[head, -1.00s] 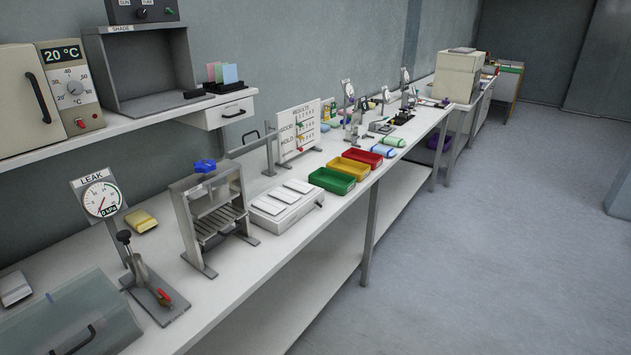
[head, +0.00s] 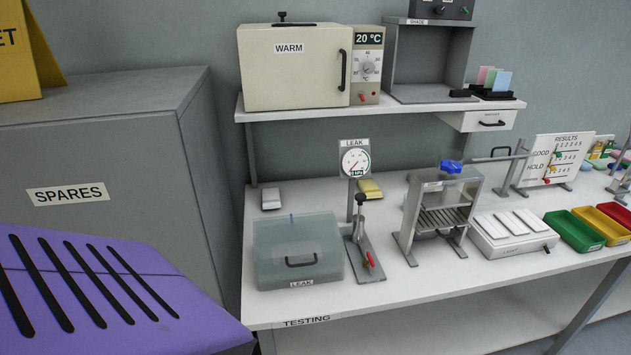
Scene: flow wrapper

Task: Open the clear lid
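The clear lid (head: 297,232) tops a see-through greenish box labelled LEAK (head: 300,262) at the front left of the testing bench. The lid looks closed. A dark handle (head: 301,260) is on the box's front side. Neither of my grippers shows in the head view.
The white bench (head: 400,297) carries a metal press frame with a blue knob (head: 451,167) right of the box. A grey SPARES cabinet (head: 110,150) stands left, with a slotted purple thing (head: 100,290) in front. A shelf with a WARM oven (head: 290,75) hangs above.

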